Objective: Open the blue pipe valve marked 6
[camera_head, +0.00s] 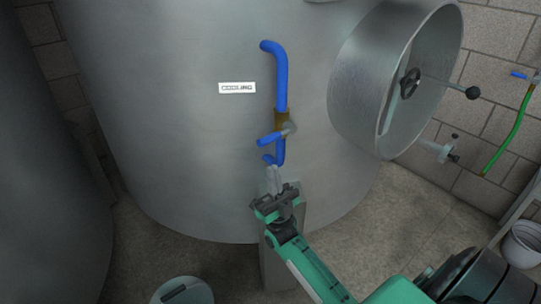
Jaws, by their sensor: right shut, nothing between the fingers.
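A blue pipe (281,80) runs down the front of the large steel tank and bends at its top and bottom ends. A brass-coloured valve body (281,119) sits in its lower part. A blue lever handle (270,138) sticks out from the valve to the left, across the pipe. No number 6 is readable here. My right gripper (272,171) is shut and empty, its fingers pointing up just below the pipe's lower bend. It appears below the handle and apart from it; whether it touches the pipe I cannot tell. My left gripper is not in view.
A white COOLING label (237,88) is on the steel tank (180,130). A round open hatch (350,85) juts out right of the valve. A grey post (287,262) stands below my gripper.

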